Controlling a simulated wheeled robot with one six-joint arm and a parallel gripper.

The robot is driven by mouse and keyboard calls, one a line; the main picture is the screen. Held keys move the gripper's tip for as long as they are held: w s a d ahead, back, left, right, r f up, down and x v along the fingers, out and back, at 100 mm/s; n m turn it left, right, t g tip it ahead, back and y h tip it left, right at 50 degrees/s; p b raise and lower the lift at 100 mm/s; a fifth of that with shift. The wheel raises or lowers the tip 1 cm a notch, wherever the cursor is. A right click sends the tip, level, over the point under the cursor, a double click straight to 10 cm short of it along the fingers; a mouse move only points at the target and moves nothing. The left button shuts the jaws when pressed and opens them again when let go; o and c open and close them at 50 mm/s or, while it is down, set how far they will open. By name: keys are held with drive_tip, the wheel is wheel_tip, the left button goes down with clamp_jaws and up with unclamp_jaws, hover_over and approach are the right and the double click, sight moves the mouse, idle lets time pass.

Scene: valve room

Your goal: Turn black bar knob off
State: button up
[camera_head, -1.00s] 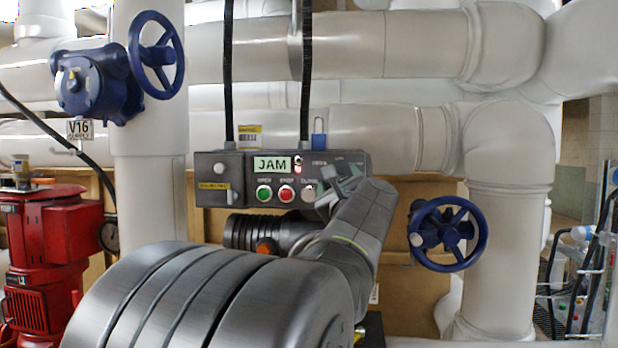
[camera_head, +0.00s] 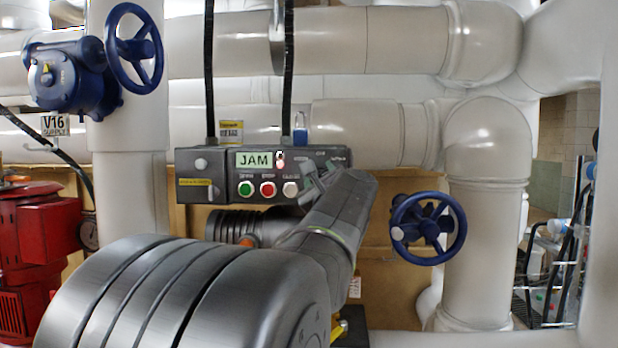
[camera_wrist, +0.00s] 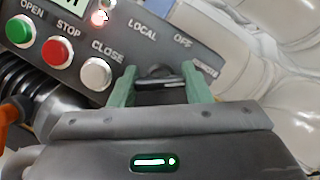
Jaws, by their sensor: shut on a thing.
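The black bar knob (camera_wrist: 158,82) is on the right part of the grey control panel in the wrist view, below the LOCAL and OFF labels. My gripper (camera_wrist: 160,86) has its two green fingers on either side of the knob's bar and is shut on it. The bar lies roughly level across the wrist picture, between the fingers. In the head view my gripper (camera_head: 318,185) is at the panel's right end, and my arm and gripper hide the knob there.
The panel (camera_head: 215,190) has a JAM display (camera_head: 254,159), green (camera_head: 246,188), red (camera_head: 267,189) and white (camera_head: 290,189) buttons, and a lit red lamp (camera_head: 281,165). A blue handwheel (camera_head: 428,229) is to the right. A red pump (camera_head: 35,235) stands at left.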

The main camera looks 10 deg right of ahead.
drive_tip(key=n+y, duration=0.1)
drive_tip(key=n, duration=0.2)
drive_tip(key=n+g+y, duration=0.1)
drive_tip(key=n, duration=0.2)
drive_tip(key=shift+y, duration=0.3)
drive_tip(key=n+g, duration=0.1)
drive_tip(key=n, duration=0.2)
drive_tip(key=n+g, duration=0.1)
drive_tip(key=n, duration=0.2)
drive_tip(key=shift+y+p, duration=0.3)
drive_tip(key=shift+p, duration=0.1)
drive_tip(key=shift+g, duration=0.3)
drive_tip(key=o, duration=1)
drive_tip(key=s+b, duration=0.1)
drive_tip(key=s, duration=0.3)
drive_tip(key=s+d+b, duration=0.1)
drive_tip(key=s, duration=0.4)
drive_tip(key=s+b, duration=0.2)
drive_tip(key=s, duration=0.2)
drive_tip(key=shift+s+d, duration=0.3)
drive_tip(key=shift+s, duration=0.1)
